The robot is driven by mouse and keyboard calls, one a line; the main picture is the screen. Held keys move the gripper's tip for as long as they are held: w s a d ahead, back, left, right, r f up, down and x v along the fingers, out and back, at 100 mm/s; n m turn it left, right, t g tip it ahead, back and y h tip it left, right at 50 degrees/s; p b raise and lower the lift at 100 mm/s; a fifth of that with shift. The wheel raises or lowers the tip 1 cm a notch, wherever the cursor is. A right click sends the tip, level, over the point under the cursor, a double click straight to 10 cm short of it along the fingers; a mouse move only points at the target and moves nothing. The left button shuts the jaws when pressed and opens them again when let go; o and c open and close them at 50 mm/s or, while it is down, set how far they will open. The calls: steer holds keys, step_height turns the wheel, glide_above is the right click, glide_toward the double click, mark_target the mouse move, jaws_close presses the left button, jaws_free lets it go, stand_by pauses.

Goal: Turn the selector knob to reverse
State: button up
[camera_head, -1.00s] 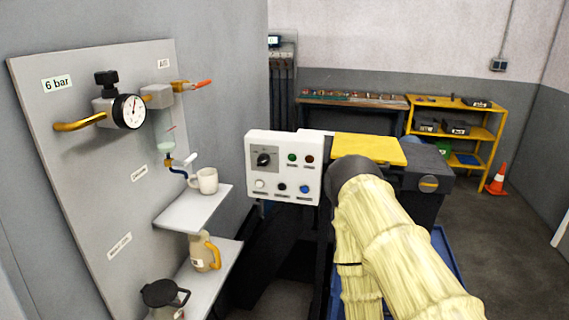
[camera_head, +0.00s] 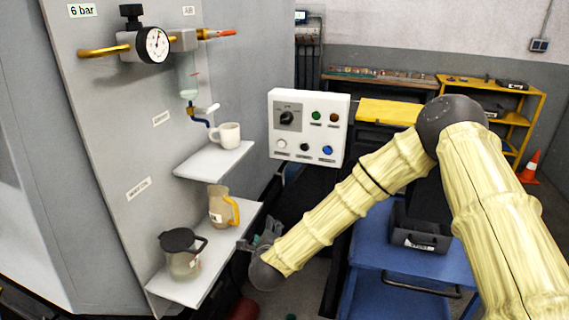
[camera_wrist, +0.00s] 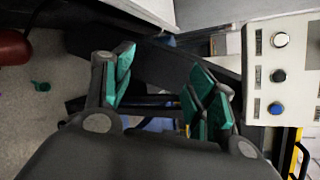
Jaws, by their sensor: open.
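The selector knob (camera_head: 288,117) is a black knob on a grey plate at the upper left of the white control box (camera_head: 338,135). The box also carries several round buttons. In the wrist view the box (camera_wrist: 258,88) is at the right, turned on its side, with white, black and blue buttons; the knob is not visible there. My gripper (camera_wrist: 157,90) has green-padded fingers spread apart with nothing between them. In the head view my gripper (camera_head: 262,232) is low, below and left of the box, partly hidden behind my wrist and apart from the knob.
Left of the box, a grey panel has an upper shelf (camera_head: 190,165) with a white mug (camera_head: 226,135) and a lower shelf with a beige jug (camera_head: 222,206) and a lidded pot (camera_head: 183,256). A blue cart (camera_head: 385,258) with a black bin (camera_head: 420,233) stands right of my forearm.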

steer(key=w+a+r+m+t+h+b, duration=0.1)
steer(key=w+r+m+h, duration=0.1)
steer(key=w+r+m, duration=0.45)
steer(key=w+r+m+t+h+b, duration=0.15)
steer(key=r+m, duration=0.25)
steer(key=r, duration=0.6)
steer(key=m+h+b, duration=0.1)
steer(key=m+h, duration=0.3)
steer(key=m, duration=0.6)
glide_toward(284, 120)
steer(key=shift+n, duration=0.35)
steer(key=p+x, duration=0.2)
steer(key=x, duration=0.8)
steer(key=shift+f, duration=0.1)
